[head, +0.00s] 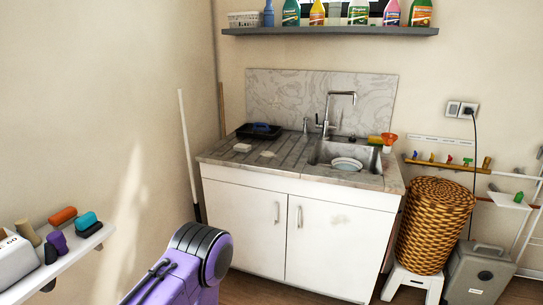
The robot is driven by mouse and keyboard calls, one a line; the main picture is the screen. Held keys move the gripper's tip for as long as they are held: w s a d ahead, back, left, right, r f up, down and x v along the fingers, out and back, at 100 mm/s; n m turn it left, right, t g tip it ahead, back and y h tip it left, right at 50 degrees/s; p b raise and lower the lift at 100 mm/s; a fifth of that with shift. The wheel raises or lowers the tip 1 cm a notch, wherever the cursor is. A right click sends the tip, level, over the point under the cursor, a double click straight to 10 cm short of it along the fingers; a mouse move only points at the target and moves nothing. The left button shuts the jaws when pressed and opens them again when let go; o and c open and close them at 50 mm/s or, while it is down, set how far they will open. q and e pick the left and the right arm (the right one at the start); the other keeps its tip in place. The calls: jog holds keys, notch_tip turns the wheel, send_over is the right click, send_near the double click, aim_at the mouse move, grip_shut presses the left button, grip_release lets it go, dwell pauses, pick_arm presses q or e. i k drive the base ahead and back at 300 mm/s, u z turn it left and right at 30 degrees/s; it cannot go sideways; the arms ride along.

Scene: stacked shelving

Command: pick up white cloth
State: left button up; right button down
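I cannot make out a white cloth for certain. Two small pale items lie on the left part of the sink counter: one flat white piece (242,147) near the black tray and another white piece (268,154) to its right. They are too small to tell whether either is cloth. A white item (510,200) also sits at the rack on the far right, and its material is unclear. Neither of my grippers shows in the head view.
The sink counter (300,177) tops a white cabinet (290,235). A black tray (259,131) sits at its back left; dishes (346,164) lie in the sink. A wicker basket (435,225) stands on a white stool at right. A shelf (60,257) with coloured items juts in at lower left.

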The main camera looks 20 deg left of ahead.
aim_at(240, 147)
jog(key=u, duration=0.55)
jog(key=i, duration=0.45)
jog(key=u, duration=0.75)
jog(key=i, duration=0.7)
jog(key=z, duration=0.15)
